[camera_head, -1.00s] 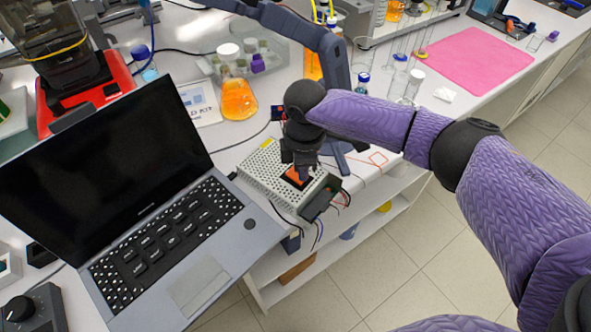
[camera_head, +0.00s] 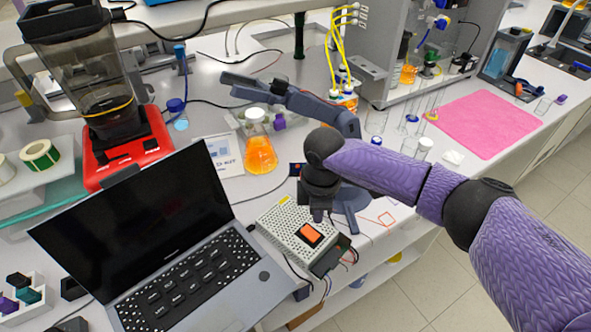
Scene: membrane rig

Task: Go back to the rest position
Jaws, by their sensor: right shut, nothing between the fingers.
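My right arm comes in from the right in purple padding with black joints. Its dark right gripper (camera_head: 318,214) points down, shut and empty. It is at the far edge of a perforated white metal power supply box (camera_head: 283,232), and I cannot tell if the tips touch it. An orange rocker switch (camera_head: 310,234) shows uncovered on the box, just in front of the gripper. My left gripper is not in view.
An open laptop (camera_head: 140,240) stands left of the box. Behind are an orange-filled flask (camera_head: 260,150) and a small blue-grey robot arm (camera_head: 300,103). A red-based blender (camera_head: 125,155) is at left. A pink mat (camera_head: 483,122) lies clear at right.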

